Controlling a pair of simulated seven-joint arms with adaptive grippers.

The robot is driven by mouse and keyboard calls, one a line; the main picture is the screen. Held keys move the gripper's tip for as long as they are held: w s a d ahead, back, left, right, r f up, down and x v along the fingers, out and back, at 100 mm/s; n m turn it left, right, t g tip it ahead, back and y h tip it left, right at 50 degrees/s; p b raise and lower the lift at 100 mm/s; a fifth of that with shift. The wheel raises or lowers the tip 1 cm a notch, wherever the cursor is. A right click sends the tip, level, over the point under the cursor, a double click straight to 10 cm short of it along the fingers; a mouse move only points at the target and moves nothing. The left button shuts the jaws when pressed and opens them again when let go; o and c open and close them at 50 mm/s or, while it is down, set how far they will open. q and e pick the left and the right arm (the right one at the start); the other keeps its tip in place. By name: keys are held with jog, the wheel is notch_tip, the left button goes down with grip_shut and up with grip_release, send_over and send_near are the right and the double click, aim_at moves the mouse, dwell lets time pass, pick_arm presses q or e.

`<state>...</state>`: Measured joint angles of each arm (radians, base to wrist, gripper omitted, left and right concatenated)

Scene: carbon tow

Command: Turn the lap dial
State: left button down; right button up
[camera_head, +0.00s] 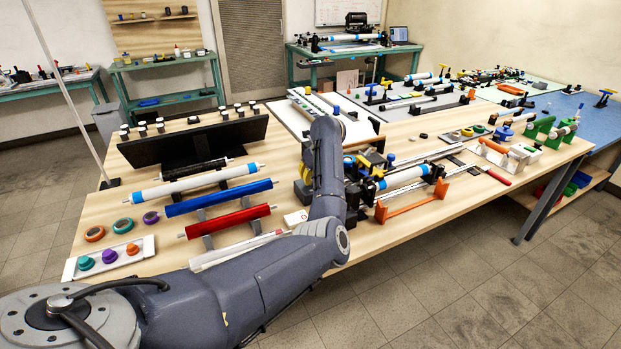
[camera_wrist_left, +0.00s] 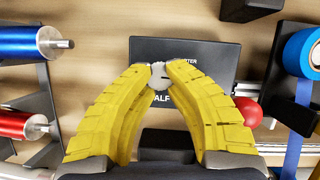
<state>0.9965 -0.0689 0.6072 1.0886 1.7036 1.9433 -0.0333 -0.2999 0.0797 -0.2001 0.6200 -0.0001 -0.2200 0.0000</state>
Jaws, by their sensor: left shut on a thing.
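The lap dial (camera_wrist_left: 160,80) is a small round grey disc with a dark mark on its face. It sits on a black panel (camera_wrist_left: 215,48) with white lettering, partly legible, in the left wrist view. My left gripper (camera_wrist_left: 159,68) has yellow fingers, and their tips are closed on the dial from both sides. The fingers cover part of the panel and its lettering. In the head view my left arm reaches across the table and hides the dial. My right gripper is in neither view.
A blue roller (camera_head: 218,198) and a red roller (camera_head: 228,221) lie on stands left of my arm. A white tray (camera_head: 152,246) holds coloured knobs. In the wrist view, a red ball (camera_wrist_left: 249,112) and a blue roll (camera_wrist_left: 300,53) are close on the right.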

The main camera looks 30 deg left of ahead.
pick_arm(q)
jog(key=shift+s+f+m+t+h, duration=0.15)
jog(key=shift+m+t+h, duration=0.2)
jog(key=shift+m, duration=0.85)
jog(key=shift+s+f+m+t+h, duration=0.1)
jog(key=shift+m+t+h, duration=0.2)
jog(key=shift+m, duration=0.9)
jog(key=shift+w+a+r, duration=0.1)
jog(key=shift+a+r, duration=0.05)
jog(key=shift+r, duration=0.1)
jog(key=c, duration=1.1)
grip_release()
jog(key=shift+f, duration=0.15)
jog(key=v, duration=1.2)
jog(key=shift+f, duration=0.15)
